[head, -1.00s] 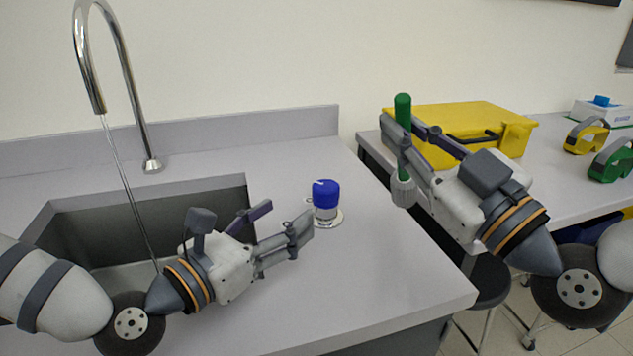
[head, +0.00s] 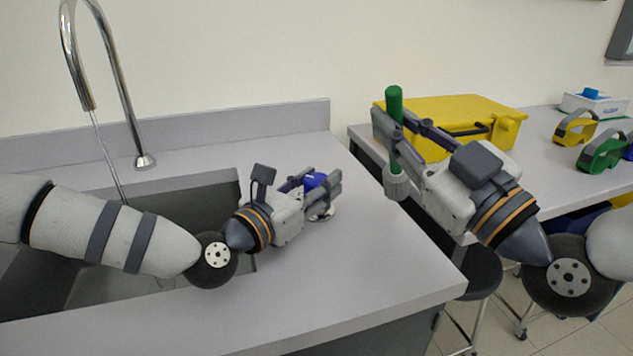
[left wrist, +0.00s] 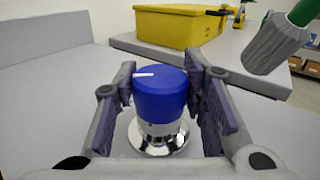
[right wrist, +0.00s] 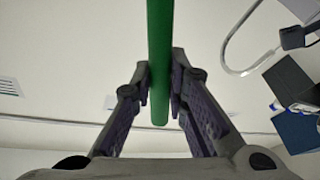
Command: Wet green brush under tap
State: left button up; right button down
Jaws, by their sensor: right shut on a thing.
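The green brush (head: 394,104) is upright, with its grey bristle head (head: 396,186) at the bottom. My right gripper (head: 392,145) is shut on its green handle, which also shows in the right wrist view (right wrist: 160,60). The tap (head: 124,90) arches over the sink at the left, and a thin stream of water (head: 108,155) runs from its spout. A blue knob (head: 314,181) with a white mark stands on a round metal base on the counter. My left gripper (head: 322,186) is open, with its fingers on either side of the knob (left wrist: 160,95); small gaps seem to show.
The sink (head: 190,205) lies at the left, partly behind my left arm. A yellow case (head: 450,115), yellow goggles (head: 574,127), green goggles (head: 602,150) and a white box (head: 594,103) are on the side bench. A dark stool (head: 482,274) stands below.

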pick_arm(q)
jog(key=shift+c, duration=0.7)
jog(key=shift+m+g+h, duration=0.8)
jog(key=shift+h, duration=0.2)
jog(key=o, duration=1.2)
jog(key=v, duration=1.2)
jog(key=shift+d, duration=0.1)
jog(key=shift+r, duration=0.1)
